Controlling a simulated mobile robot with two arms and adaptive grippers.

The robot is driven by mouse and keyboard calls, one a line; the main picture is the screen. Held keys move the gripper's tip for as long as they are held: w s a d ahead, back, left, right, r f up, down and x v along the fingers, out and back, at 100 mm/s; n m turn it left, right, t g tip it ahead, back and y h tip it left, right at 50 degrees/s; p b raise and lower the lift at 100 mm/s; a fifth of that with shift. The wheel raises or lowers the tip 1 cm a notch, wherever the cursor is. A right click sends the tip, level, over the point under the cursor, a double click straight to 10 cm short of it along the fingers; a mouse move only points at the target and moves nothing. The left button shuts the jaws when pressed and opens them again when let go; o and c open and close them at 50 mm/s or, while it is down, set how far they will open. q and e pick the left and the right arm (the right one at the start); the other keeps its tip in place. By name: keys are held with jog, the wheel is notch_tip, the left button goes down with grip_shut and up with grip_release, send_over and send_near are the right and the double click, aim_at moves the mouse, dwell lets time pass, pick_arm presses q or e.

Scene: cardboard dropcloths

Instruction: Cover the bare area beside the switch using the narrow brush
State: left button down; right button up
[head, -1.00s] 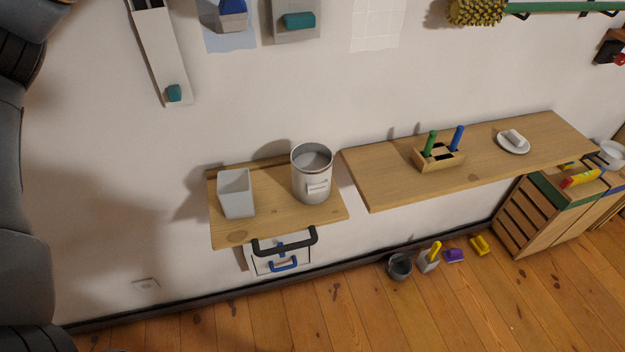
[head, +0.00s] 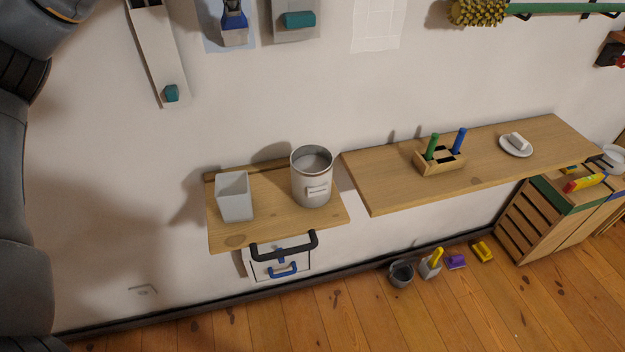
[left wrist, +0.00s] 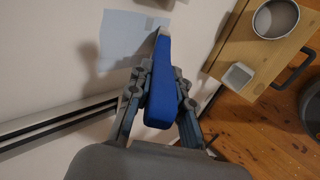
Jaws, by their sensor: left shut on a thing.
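My left gripper (left wrist: 162,72) is shut on a blue-handled brush (left wrist: 161,100) in the left wrist view. The brush points up the picture, its grey end beside a pale blue patch (left wrist: 120,32) on the wall. I cannot tell whether the brush touches the wall. No switch can be made out for certain, nor which area is bare. My right gripper is not in view.
Below, a small wooden shelf (head: 270,222) holds a grey cup (head: 235,197) and a metal can (head: 312,178). A longer shelf (head: 385,190) is to its right. A grey panel with a teal block (head: 299,19) is right of the patch; a long white board (head: 155,45) is left.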

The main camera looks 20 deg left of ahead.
pick_arm(q)
notch_tip(320, 180, up, 5)
jog(key=p, duration=0.4)
jog(key=shift+r, duration=0.15)
jog(key=shift+s+f, duration=0.1)
jog(key=shift+f, duration=0.1)
jog(key=s+d, duration=0.2)
jog(key=s, duration=0.1)
jog(key=shift+s+r, duration=0.1)
jog(key=shift+r, duration=0.1)
jog(key=shift+s+d+f, duration=0.15)
jog(key=shift+s+d, duration=0.1)
jog(key=shift+s, duration=0.15)
